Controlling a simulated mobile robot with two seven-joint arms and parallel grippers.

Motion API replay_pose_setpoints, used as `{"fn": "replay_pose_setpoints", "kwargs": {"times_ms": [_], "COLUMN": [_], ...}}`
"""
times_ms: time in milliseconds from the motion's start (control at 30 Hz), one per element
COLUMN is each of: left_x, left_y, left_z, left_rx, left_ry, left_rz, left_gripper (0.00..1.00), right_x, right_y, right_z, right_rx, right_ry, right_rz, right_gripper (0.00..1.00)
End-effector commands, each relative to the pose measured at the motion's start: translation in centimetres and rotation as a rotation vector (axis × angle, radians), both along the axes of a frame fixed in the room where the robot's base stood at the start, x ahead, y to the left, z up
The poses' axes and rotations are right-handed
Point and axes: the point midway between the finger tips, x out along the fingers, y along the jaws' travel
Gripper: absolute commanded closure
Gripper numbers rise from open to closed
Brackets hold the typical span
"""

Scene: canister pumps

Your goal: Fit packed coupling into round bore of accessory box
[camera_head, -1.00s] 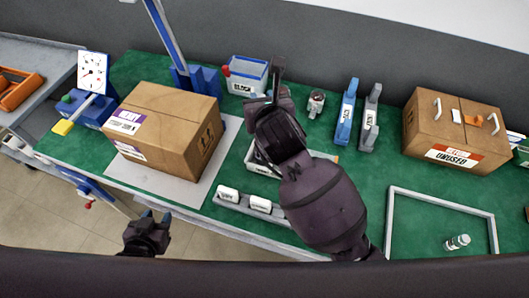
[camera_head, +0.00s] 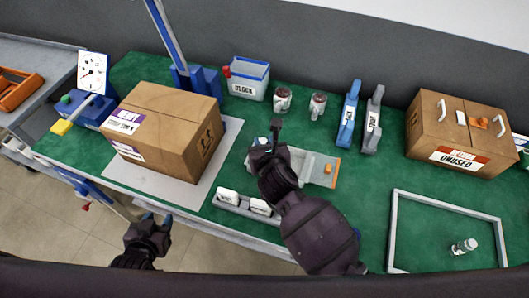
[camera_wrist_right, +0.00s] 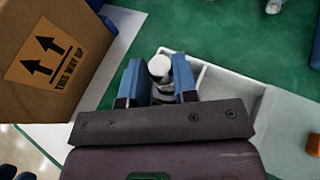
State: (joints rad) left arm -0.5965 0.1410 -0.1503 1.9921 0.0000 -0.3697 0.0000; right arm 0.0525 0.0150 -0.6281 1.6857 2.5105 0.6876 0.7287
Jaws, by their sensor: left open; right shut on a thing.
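My right gripper (camera_head: 268,140) is over the left part of the grey accessory box (camera_head: 322,168), near the middle of the bench. In the right wrist view, its blue fingers (camera_wrist_right: 160,88) are shut on a pale round-topped coupling (camera_wrist_right: 159,67). The coupling is at the left end of the box, whose pale rim also shows there (camera_wrist_right: 235,78). The round bore is hidden, so I cannot tell whether the coupling is in it or above it. My left gripper (camera_head: 150,222) is open and empty, off the bench's front edge.
A large carton (camera_head: 165,130) stands close to the left. A rack with white labelled blocks (camera_head: 228,196) lies in front. Two jars (camera_head: 282,100), blue and grey upright holders (camera_head: 348,115) and a bin (camera_head: 247,80) stand behind. A white frame (camera_head: 445,205) lies to the right.

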Motion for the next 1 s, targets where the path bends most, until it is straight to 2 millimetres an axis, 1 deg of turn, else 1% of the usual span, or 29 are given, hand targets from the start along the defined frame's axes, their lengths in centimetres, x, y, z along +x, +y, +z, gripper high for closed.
{"fn": "replay_pose_setpoints", "kwargs": {"times_ms": [200, 300, 567, 733, 767, 900, 1000], "left_x": [-0.1, -0.2, -0.6, -0.7, -0.7, -0.7, -0.6], "left_y": [0.1, 0.1, 0.2, 0.2, 0.2, 0.2, 0.2], "left_z": [-0.9, -1.2, -1.4, -1.7, -1.7, -1.6, -1.6], "left_rx": [0.001, 0.001, 0.002, 0.002, 0.003, 0.002, 0.002], "left_ry": [0.004, 0.007, 0.016, 0.018, 0.018, 0.017, 0.016], "left_rz": [0.000, 0.000, 0.002, 0.003, 0.003, 0.002, 0.002], "left_gripper": [0.57, 0.57, 0.57, 0.57, 0.57, 0.57, 0.57], "right_x": [0.0, 0.0, 0.0, 0.0, 0.0, 0.0, 0.0], "right_y": [0.0, 0.0, 0.0, 0.0, 0.0, 0.0, 0.0], "right_z": [-3.0, -4.0, -3.9, -4.4, -4.4, -4.3, -4.3], "right_rx": [-0.002, -0.002, 0.000, 0.000, 0.000, 0.000, 0.000], "right_ry": [0.005, 0.003, 0.001, 0.002, 0.002, 0.002, 0.002], "right_rz": [-0.001, 0.000, 0.000, 0.000, 0.000, 0.000, 0.000], "right_gripper": [1.00, 1.00, 1.00, 1.00, 0.70, 0.49, 0.48]}}
